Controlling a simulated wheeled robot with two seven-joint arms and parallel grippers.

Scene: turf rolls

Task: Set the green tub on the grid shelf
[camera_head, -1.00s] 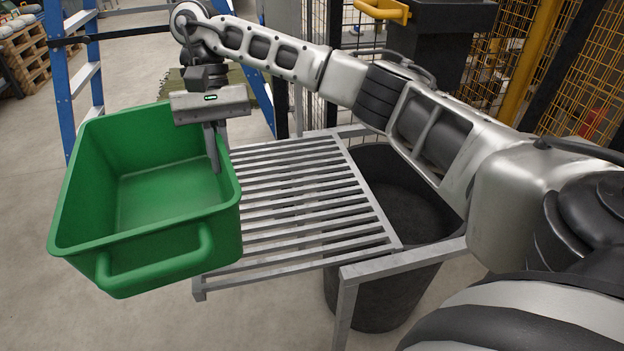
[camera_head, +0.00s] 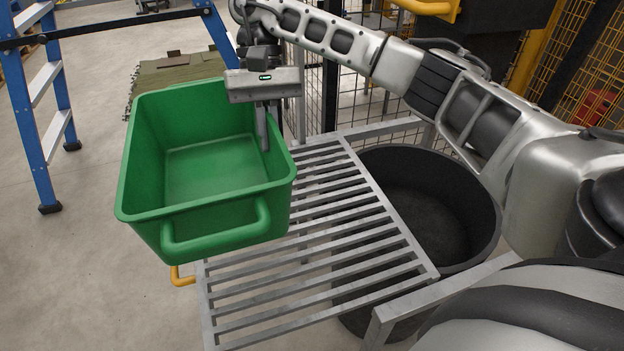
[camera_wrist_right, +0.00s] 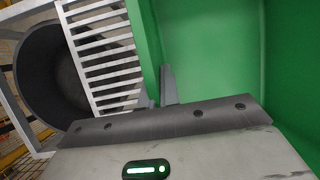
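The green tub (camera_head: 205,215) is upright and empty, left of centre in the head view. It appears to hang in the air and overlaps the left part of the grid shelf (camera_head: 330,240) in the picture. The shelf is a bare grey metal grid. My right gripper (camera_head: 264,140) is shut on the tub's right wall, one finger inside the tub. In the right wrist view the fingers (camera_wrist_right: 158,92) straddle the tub's green wall (camera_wrist_right: 147,45), and the grid shelf (camera_wrist_right: 105,55) shows beside it. My left gripper is not in view.
A large black bin (camera_head: 425,200) stands right of the shelf, partly under it. A blue ladder (camera_head: 35,110) stands at the left, with a green bundle (camera_head: 178,78) behind the tub. A wire mesh fence (camera_head: 355,95) is at the back. A yellow handle (camera_head: 181,277) shows below the tub.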

